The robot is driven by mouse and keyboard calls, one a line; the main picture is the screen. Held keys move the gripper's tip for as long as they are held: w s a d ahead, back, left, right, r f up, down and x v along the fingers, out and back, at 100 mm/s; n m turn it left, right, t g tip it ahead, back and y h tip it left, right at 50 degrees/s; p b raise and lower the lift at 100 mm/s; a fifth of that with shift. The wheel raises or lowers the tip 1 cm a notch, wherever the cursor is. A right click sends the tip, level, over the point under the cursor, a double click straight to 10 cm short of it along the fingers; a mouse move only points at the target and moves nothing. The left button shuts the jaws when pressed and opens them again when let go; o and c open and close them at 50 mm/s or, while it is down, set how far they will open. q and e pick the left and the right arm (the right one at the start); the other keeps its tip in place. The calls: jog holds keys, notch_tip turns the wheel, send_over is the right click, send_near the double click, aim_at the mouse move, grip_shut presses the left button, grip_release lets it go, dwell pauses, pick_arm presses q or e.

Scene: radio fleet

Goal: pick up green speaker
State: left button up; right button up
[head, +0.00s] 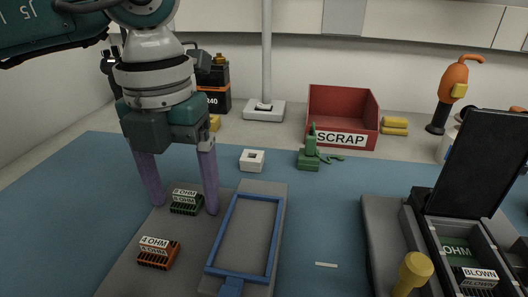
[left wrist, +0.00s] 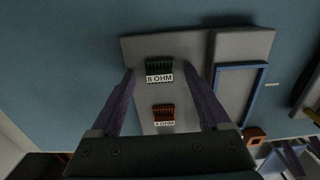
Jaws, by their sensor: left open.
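The green speaker (head: 186,205) is a small ribbed green block with a white "8 OHM" label. It sits on the grey board at the left of the blue mat, and in the left wrist view (left wrist: 158,68) it lies near the board's far edge. My left gripper (head: 183,208) points down with its two purple fingers apart, one on each side of the green speaker in the picture. The jaws are open and empty. How far the fingertips are above the board is hard to tell. My right gripper is not in view.
An orange "4 OHM" block (head: 157,254) sits close in front of the green speaker. A blue rectangular frame (head: 274,240) lies on the raised board to the right. A red scrap bin (head: 372,112) and a green figure-like tool (head: 310,158) are farther back.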

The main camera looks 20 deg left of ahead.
aim_at(183, 195)
pick_arm(q)
grip_shut()
dwell(0.5)
jog(key=shift+r, duration=0.15)
notch_tip(183, 195, up, 20)
jog(key=p, duration=0.4)
jog(key=shift+r+p, duration=1.9)
